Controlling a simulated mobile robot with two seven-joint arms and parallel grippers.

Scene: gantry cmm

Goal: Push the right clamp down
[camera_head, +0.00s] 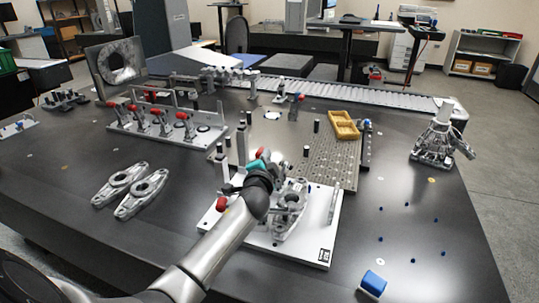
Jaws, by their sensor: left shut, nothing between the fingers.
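A white fixture plate (322,236) lies on the dark table and bears a grey metal part (289,207). A red-tipped clamp (222,203) shows at the plate's left side, partly behind my arm. Another red piece (265,152) shows just beyond my left gripper; it looks like a clamp handle, but its position, up or down, cannot be made out. My left gripper (260,166) is shut and empty, over the far-left part of the plate, close to that red piece. Contact cannot be told. My wrist hides part of the fixture. My right gripper is out of view.
A perforated metal plate (335,163) with posts and a yellow part (343,125) lies behind the fixture. A rack with red-handled clamps (160,133) stands at the left. Two loose metal parts (141,194) lie front left. A blue block (373,284) lies front right.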

